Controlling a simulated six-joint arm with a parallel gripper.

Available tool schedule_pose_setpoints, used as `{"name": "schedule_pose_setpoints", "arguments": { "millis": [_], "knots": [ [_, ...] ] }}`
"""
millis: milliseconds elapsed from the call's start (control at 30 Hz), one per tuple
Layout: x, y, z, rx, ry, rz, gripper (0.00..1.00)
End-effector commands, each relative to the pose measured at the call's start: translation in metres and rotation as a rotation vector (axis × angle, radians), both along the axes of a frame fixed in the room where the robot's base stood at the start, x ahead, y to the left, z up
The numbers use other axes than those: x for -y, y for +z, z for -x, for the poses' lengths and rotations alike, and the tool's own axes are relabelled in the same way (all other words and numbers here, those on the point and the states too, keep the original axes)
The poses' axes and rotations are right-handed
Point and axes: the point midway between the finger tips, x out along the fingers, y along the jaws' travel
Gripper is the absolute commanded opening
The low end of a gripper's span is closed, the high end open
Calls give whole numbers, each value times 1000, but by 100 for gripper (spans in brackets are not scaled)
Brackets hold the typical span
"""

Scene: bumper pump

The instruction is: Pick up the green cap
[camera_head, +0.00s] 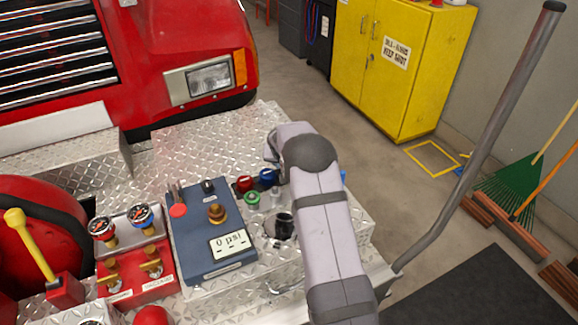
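The green cap (251,198) is a small round piece on the diamond-plate bumper deck, just right of the blue-grey pump panel. A red cap (244,184) sits right behind it, and a blue cap (268,176) is behind it to the right. My light grey arm reaches in from the bottom right, and its wrist is above the deck, behind and to the right of the caps. My gripper's fingertips are hidden by the arm or too small to make out, so its opening cannot be told. Nothing visibly touches the green cap.
The pump panel (190,245) with its 0 psi display and knobs stands left of the caps. A dark round port (284,224) is in front of them to the right. Red gauges (137,250) stand farther left. A grey rail (480,150) rises at right. Bare deck (205,150) lies behind.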

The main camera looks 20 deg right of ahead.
Motion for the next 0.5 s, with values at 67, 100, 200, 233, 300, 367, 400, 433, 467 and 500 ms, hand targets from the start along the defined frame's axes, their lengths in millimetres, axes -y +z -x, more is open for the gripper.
{"name": "schedule_pose_setpoints", "arguments": {
  "millis": [67, 100, 200, 233, 300, 367, 400, 433, 467, 500],
  "knots": [
    [2, -4, -2, -1, 0, -1, 52],
    [2, -7, -3, -1, 0, -1, 52],
    [3, -9, -5, 0, 0, 0, 52],
    [4, -10, -5, 0, 0, 0, 52],
    [4, -11, -5, 0, 0, 0, 52],
    [4, -11, -5, 0, 0, 0, 52],
    [4, -11, -5, 0, 0, 0, 52],
    [4, -11, -5, 0, 0, 0, 52],
    [4, -11, -5, 0, 0, 0, 50],
    [4, -11, -5, 0, 0, 0, 40]
  ]
}}
